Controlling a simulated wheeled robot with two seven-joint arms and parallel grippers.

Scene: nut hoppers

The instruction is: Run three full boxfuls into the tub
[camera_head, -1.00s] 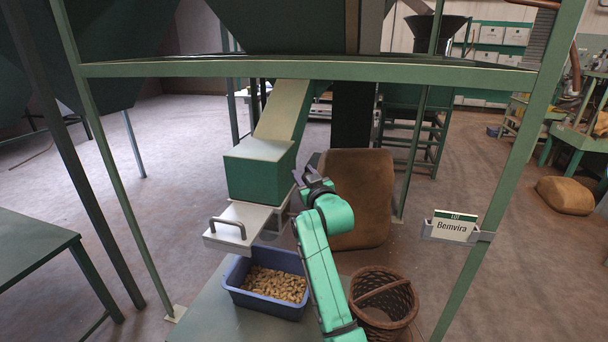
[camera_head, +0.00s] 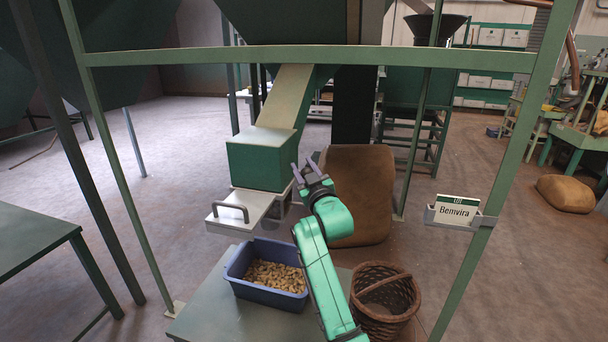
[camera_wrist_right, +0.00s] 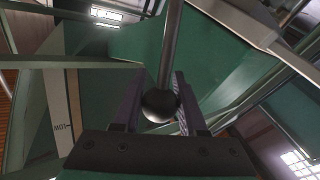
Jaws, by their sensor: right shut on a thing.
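The green metal box (camera_head: 262,162) sits at the lower end of a sloping chute (camera_head: 285,97). A pale slide plate (camera_head: 251,203) with a dark handle sticks out below it. The blue tub (camera_head: 265,297) stands on the low table under the plate, with a layer of nuts (camera_head: 275,275) in it. My right gripper (camera_head: 306,168) is just right of the box. In the right wrist view its fingers are closed around a dark ball knob (camera_wrist_right: 159,105) at the end of a metal rod. The inside of the box is hidden. My left gripper is out of view.
A wicker basket (camera_head: 384,298) stands right of the table, and a brown sack (camera_head: 358,195) is behind my right arm. A green frame bar (camera_head: 310,58) crosses above, and a post with a "Bemvira" card (camera_head: 457,210) is at right. Floor at left is open.

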